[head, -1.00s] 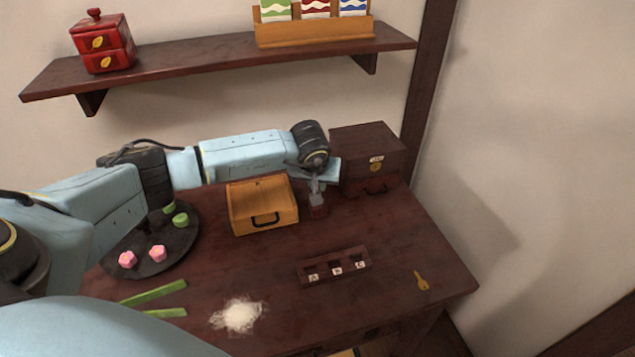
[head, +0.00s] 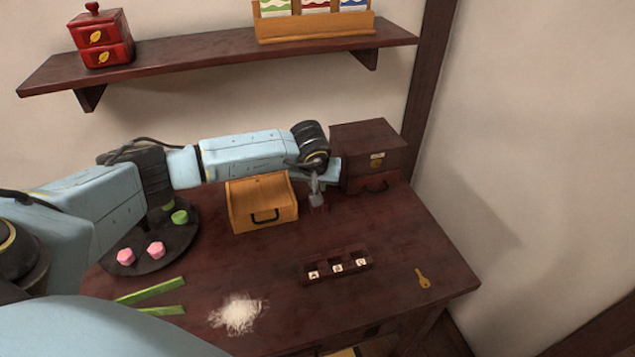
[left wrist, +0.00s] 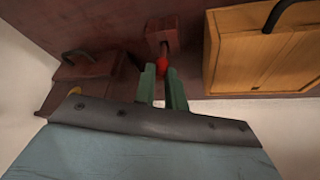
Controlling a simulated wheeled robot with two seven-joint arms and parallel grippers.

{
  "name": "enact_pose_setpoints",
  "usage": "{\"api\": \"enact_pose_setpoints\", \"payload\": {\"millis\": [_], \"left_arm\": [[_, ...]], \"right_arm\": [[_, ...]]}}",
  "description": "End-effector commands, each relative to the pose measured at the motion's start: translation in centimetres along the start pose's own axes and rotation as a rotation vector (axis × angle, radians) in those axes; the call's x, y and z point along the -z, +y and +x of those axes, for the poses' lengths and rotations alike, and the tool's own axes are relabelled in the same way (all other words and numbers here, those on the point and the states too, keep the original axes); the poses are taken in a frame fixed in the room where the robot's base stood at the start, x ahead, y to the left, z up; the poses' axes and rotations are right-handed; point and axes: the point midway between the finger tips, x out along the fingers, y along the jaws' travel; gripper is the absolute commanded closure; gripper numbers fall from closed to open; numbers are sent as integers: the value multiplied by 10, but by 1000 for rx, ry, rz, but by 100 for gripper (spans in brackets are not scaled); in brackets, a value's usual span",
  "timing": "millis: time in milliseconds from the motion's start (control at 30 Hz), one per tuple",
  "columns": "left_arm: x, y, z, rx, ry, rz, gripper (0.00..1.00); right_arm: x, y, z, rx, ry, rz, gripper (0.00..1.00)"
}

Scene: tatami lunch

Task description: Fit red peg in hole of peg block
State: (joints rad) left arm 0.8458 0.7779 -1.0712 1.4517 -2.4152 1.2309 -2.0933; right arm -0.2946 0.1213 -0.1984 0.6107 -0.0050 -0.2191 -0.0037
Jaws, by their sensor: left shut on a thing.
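My left gripper (head: 316,199) is at the back of the table, between the yellow wooden box and the dark chest. In the left wrist view its two green fingers (left wrist: 162,86) are shut on the red peg (left wrist: 162,67), whose red end shows just beyond the fingertips. The brownish-red peg block (left wrist: 161,33) is straight ahead of the peg, very close to it. I cannot tell whether the peg's end is inside the hole. In the head view the gripper covers the peg and most of the block. My right gripper is not in view.
The yellow wooden box (head: 262,206) stands close left of the gripper, and the dark chest (head: 367,145) close right. A lettered holder (head: 336,267), a key (head: 423,278), a white heap (head: 238,313) and a round dark plate (head: 150,247) lie nearer. The table's middle is mostly clear.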

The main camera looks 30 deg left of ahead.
Motion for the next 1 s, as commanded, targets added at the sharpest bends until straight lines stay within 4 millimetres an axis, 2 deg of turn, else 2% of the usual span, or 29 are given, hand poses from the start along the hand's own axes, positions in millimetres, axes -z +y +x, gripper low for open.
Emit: {"api": "enact_pose_setpoints", "payload": {"millis": [833, 867, 1000], "left_arm": [[-7, 0, 16, 1, 0, 0, 100], [-7, 0, 16, 1, 0, 0, 86], [-7, -1, 16, 1, 0, 0, 68]], "right_arm": [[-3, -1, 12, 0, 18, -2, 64], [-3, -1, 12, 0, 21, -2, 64], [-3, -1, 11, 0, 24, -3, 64]]}}
